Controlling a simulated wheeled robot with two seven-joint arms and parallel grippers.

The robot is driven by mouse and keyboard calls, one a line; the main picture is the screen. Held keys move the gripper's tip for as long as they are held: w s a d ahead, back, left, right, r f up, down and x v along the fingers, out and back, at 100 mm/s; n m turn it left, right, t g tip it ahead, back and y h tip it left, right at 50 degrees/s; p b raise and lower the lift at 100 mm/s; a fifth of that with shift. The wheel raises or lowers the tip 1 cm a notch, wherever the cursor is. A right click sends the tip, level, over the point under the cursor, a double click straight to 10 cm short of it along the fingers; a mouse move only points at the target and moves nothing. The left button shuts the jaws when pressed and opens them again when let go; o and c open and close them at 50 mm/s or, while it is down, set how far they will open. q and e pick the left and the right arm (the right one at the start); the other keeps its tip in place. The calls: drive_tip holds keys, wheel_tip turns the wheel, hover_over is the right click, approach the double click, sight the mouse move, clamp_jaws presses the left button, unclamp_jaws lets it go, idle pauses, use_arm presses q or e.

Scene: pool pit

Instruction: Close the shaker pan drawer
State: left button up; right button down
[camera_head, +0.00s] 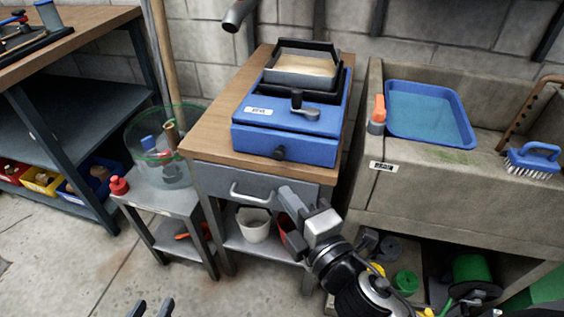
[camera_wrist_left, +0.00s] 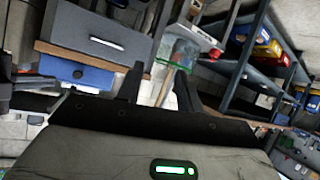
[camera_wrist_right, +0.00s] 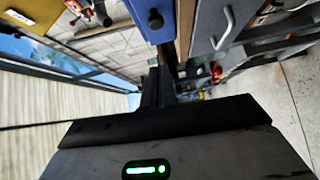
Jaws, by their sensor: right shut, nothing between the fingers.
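The blue shaker (camera_head: 310,112) stands on a wood-topped table. Its low blue pan drawer (camera_head: 240,139) has a black knob (camera_head: 279,153) and faces me; I cannot tell how far it stands out. The drawer front also shows in the left wrist view (camera_wrist_left: 60,66) and the right wrist view (camera_wrist_right: 138,12). My right gripper (camera_head: 296,204) is shut and empty, below and slightly right of the knob in the head view, in front of the table; its fingers show in the right wrist view (camera_wrist_right: 157,88). My left gripper (camera_head: 150,309) is open and empty at the bottom edge.
A grey table drawer with a metal handle (camera_head: 248,196) lies under the wooden top (camera_head: 208,137). A stone sink with a blue tray (camera_head: 387,125) stands to the right. A grey stand (camera_head: 160,200) with a clear green-rimmed bin (camera_head: 172,172) is left. The floor at left is clear.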

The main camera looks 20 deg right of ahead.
sight(283, 155)
use_arm(q)
drive_tip(key=shift+w+a+p, duration=0.1)
drive_tip(key=shift+w+p, duration=0.05)
drive_tip(key=shift+p, duration=0.2)
use_arm(e)
drive_tip(key=w, duration=0.2)
drive_tip(key=w+d, duration=0.1)
drive_tip(key=w, duration=0.5)
drive_tip(key=shift+w+d+f, duration=0.25)
drive_tip(key=shift+w+d+r+p, duration=0.1)
drive_tip(key=shift+w+d+p, duration=0.15)
drive_tip(key=shift+w, duration=0.2)
drive_tip(key=shift+w+d+p, duration=0.1)
drive_tip(key=shift+w+d, duration=0.25)
drive_tip(key=shift+w, duration=0.1)
use_arm(q)
drive_tip(key=shift+s+r, duration=0.2)
use_arm(e)
drive_tip(key=shift+w+d, duration=0.1)
drive_tip(key=shift+d, duration=0.05)
